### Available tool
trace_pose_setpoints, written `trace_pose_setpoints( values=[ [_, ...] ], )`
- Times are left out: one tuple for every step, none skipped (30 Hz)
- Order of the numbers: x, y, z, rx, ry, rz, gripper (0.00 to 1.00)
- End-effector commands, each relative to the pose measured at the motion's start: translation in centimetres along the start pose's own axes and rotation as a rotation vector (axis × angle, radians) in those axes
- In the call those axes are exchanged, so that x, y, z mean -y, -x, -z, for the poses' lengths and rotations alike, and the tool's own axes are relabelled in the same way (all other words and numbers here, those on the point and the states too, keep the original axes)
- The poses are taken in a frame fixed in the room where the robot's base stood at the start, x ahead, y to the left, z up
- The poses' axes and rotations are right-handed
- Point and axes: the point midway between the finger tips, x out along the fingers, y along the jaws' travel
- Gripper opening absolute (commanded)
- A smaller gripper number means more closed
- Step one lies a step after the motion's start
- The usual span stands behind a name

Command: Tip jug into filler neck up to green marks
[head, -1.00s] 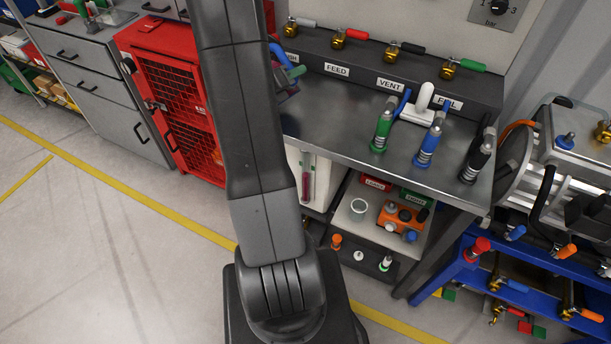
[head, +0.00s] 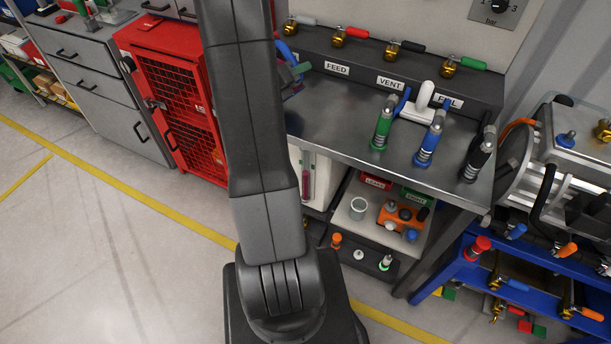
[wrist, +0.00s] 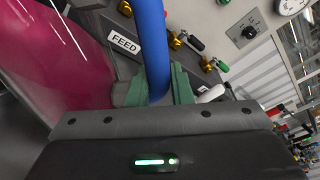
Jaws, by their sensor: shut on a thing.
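My gripper (wrist: 157,92) has green fingers shut on the blue handle of the jug. The blue handle (wrist: 153,40) runs up between the fingers in the wrist view. The jug's clear body with magenta liquid (wrist: 62,60) fills the left of that view, strongly tilted in the picture. In the head view my gripper (head: 298,72) shows just right of my arm, near the FEED label, and most of the jug is behind the arm. I cannot make out the filler neck or the jug's spout. A sight tube with red liquid (head: 306,184) is on a white tank below the bench; no green marks are discernible.
Green (head: 382,128), blue (head: 429,143) and black (head: 480,158) handled fittings stand along the bench's right side. Labelled valves line the back ledge (head: 360,68). A red mesh cabinet (head: 180,110) stands left of my arm. Open floor lies at the lower left.

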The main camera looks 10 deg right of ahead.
Motion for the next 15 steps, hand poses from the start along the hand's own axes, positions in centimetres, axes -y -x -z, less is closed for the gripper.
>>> trace_pose_setpoints(
  values=[
    [0.1,0.0,-0.1,0.002,-0.003,0.002,0.0],
    [0.1,0.0,-0.1,0.002,-0.003,0.002,0.0],
    [0.1,0.0,-0.1,0.002,-0.003,0.002,0.0],
    [0.1,0.0,-0.2,0.002,-0.002,0.002,0.0],
    [0.1,0.1,-0.2,0.002,-0.002,0.002,0.0],
    [0.1,0.1,-0.2,0.002,0.0,0.002,0.0],
    [0.0,0.2,-0.2,0.001,0.001,0.001,0.0],
    [0.0,0.3,-0.3,0.001,0.003,0.001,0.0],
    [0.0,0.4,-0.3,0.0,0.005,0.001,0.0],
    [-0.1,0.5,-0.4,0.0,0.008,0.001,0.0],
    [-0.1,0.6,-0.4,-0.001,0.01,0.001,0.0],
    [-0.2,0.8,-0.5,-0.001,0.014,0.0,0.0],
    [-0.2,0.9,-0.6,-0.001,0.017,0.0,0.0],
    [-0.3,1.1,-0.6,-0.002,0.02,-0.001,0.0],
    [-0.3,1.2,-0.7,-0.003,0.024,0.0,0.0]
  ],
)
